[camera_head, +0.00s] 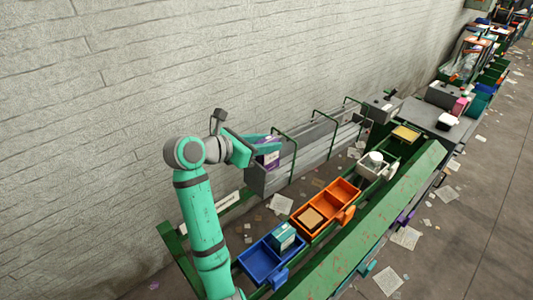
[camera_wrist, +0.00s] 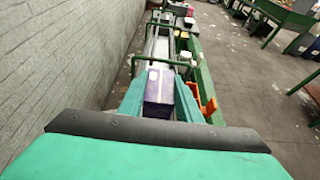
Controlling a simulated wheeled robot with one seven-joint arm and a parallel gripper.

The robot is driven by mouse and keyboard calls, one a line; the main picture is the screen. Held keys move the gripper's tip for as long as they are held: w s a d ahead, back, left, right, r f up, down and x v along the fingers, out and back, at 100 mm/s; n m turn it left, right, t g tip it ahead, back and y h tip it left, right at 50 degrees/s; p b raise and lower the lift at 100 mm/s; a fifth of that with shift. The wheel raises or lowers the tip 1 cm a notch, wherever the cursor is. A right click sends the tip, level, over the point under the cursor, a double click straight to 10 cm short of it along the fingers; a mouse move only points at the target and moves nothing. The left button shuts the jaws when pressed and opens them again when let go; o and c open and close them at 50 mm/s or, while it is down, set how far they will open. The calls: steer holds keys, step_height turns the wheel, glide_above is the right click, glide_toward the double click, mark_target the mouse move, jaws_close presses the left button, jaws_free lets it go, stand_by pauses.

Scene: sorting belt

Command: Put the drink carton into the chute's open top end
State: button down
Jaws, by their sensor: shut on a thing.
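The drink carton (camera_head: 268,158) is purple with white and is held in my gripper (camera_head: 264,142). In the wrist view the carton (camera_wrist: 159,88) stands between the two teal fingers of my gripper (camera_wrist: 160,98), which are shut on it. The chute (camera_head: 262,183) is a long grey trough under green hoops, running along the wall. The carton is at the chute's near left end, and its lower part seems to be behind or within the chute's rim; I cannot tell which. In the wrist view the chute (camera_wrist: 152,48) stretches away beyond the carton.
A blue bin (camera_head: 257,263) holds a teal and white box (camera_head: 283,235). An orange bin (camera_head: 343,194) holds a tan box (camera_head: 311,218). A green rail (camera_head: 372,218) runs beside them. The wall (camera_head: 120,110) is close behind the chute. Papers litter the floor.

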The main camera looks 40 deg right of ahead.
step_height(320, 180, down, 3)
steer(key=shift+f, duration=0.5)
steer(key=shift+s+d, duration=0.1)
steer(key=shift+f, duration=0.2)
steer(key=c, duration=1.6)
jaws_free()
steer(key=shift+o, duration=0.2)
